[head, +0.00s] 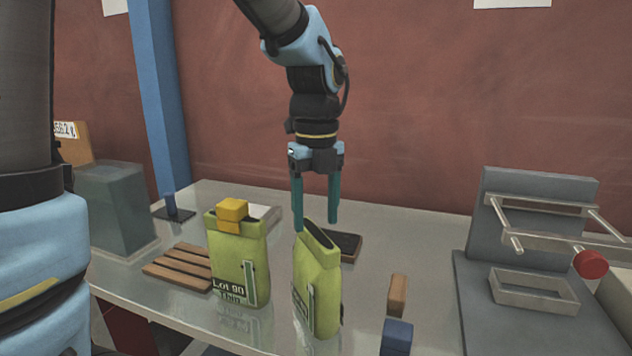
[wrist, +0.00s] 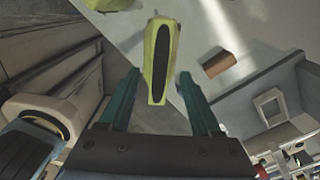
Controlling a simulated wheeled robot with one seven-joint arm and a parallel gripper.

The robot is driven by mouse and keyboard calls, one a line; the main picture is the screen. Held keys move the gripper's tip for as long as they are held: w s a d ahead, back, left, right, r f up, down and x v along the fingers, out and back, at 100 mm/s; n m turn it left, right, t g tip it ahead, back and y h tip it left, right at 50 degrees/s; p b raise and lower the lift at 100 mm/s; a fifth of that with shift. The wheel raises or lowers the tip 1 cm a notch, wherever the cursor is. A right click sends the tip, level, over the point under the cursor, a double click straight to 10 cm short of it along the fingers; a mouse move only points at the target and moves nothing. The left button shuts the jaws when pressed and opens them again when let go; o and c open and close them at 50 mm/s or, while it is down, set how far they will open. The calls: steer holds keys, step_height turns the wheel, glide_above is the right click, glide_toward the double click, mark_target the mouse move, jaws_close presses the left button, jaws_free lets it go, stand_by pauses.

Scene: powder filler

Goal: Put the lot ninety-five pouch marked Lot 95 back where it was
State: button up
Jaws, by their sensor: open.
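Two yellow-green pouches stand upright on the table in the head view. The left pouch (head: 238,262) reads "Lot 90 Thin" and has a yellow block on its top. The right pouch (head: 318,287) is turned edge-on, with a dark open top; its label is too angled to read. My gripper (head: 316,224) points down, open and empty, its teal fingers above and behind the right pouch's top in the head view. In the wrist view my gripper (wrist: 160,88) has a pouch (wrist: 161,55) between and beyond its fingertips, with clear space at both sides. No Lot 95 marking is readable.
A slatted wooden rack (head: 178,268) lies left of the pouches. A dark tray (head: 346,245) lies behind the right pouch. A brown block (head: 398,294) and a blue block (head: 396,337) are to its right. A grey machine with rails (head: 535,215) stands at right.

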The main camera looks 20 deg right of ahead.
step_height(320, 180, up, 8)
steer(key=shift+b, duration=0.4)
steer(key=shift+s, duration=0.1)
